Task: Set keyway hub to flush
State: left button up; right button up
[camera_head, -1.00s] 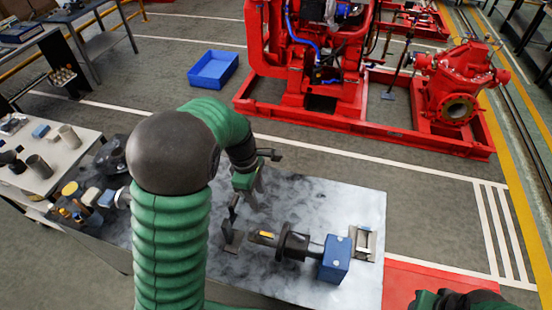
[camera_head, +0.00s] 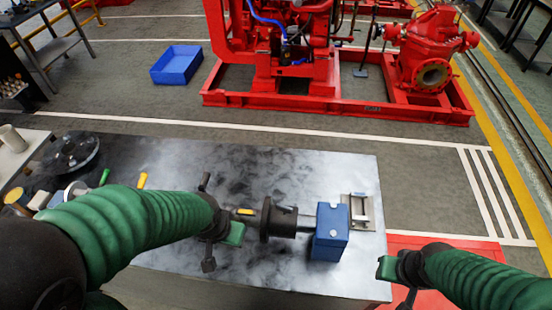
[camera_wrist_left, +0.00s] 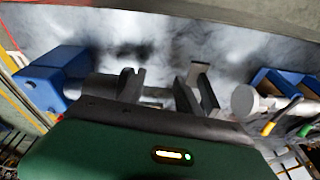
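The dark flanged keyway hub (camera_head: 272,220) sits on a horizontal shaft (camera_head: 305,222) that runs right into a blue block (camera_head: 331,232) on the bench. A yellow key strip (camera_head: 244,211) shows just left of the hub flange. My left gripper (camera_head: 208,224) is beside the shaft's left end, left of the hub. In the left wrist view its two dark fingers (camera_wrist_left: 158,92) are apart, with no object clearly held between them. The blue block (camera_wrist_left: 45,78) is at left there; the hub is hard to make out. My right gripper (camera_head: 398,278) is at lower right, its fingers unclear.
The grey metal bench top (camera_head: 170,165) is clear behind the shaft. A metal bracket (camera_head: 358,211) stands right of the block. A round dark disc (camera_head: 70,152) and small tools lie at left. A blue bin (camera_head: 177,65) and red pumpset (camera_head: 335,95) are beyond.

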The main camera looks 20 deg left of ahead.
aim_at(280, 222)
jog(key=j+u, duration=0.2)
jog(key=j+z, duration=0.25)
jog(key=k+j+z, duration=0.25)
jog(key=j, duration=0.2)
jog(key=j+z, duration=0.25)
jog(key=j, duration=0.15)
jog(key=k+j+z, duration=0.1)
jog(key=j+z, duration=0.15)
jog(key=j, duration=0.1)
